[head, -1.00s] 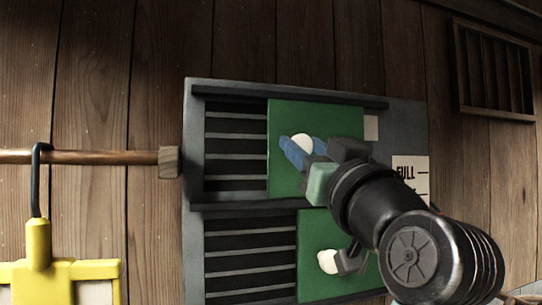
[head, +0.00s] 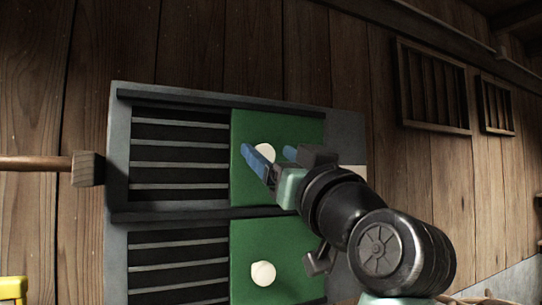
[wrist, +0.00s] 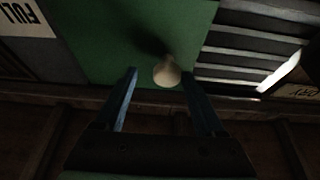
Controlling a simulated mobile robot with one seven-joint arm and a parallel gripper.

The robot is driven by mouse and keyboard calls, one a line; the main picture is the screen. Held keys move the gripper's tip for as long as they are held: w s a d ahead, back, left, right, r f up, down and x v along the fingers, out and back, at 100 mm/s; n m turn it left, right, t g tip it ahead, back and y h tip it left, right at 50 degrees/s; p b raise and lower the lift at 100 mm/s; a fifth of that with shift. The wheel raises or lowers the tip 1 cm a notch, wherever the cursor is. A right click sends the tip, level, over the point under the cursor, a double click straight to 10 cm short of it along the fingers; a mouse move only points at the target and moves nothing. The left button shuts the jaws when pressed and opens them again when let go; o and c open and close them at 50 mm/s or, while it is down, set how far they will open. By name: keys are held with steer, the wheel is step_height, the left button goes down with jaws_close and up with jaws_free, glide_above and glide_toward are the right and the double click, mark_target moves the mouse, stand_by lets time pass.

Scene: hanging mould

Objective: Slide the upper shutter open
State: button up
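The upper shutter (head: 243,185) is a green panel with a round cream knob (head: 264,152). It stands to the right of the upper slatted opening (head: 180,155), whose dark slats are uncovered, and its left edge lines up with the lower shutter's. My gripper (head: 267,151) is open at the knob, its two blue fingers spread apart. In the wrist view, the knob (wrist: 167,73) shows between the fingertips, close to the right finger; I cannot tell whether they touch. Part of the shutter's right side is hidden behind my gripper.
The lower green shutter (head: 246,240) with its own knob (head: 263,273) stands right of a second slatted opening (head: 180,265). A wooden rod (head: 35,163) ends in a block left of the grey frame. Two barred vents (head: 433,87) are on the wall at right.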

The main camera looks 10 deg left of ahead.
steer(key=shift+s+a, duration=0.1)
steer(key=shift+s+f, duration=0.1)
steer(key=shift+f, duration=0.05)
steer(key=shift+s+d+f+b, duration=0.2)
steer(key=shift+s+f+b, duration=0.1)
steer(key=shift+b, duration=0.2)
steer(key=b+v, duration=0.6)
steer(key=v, duration=0.5)
steer(key=shift+s+d+b, duration=0.35)
steer(key=shift+d, duration=0.05)
steer(key=shift+r, duration=0.1)
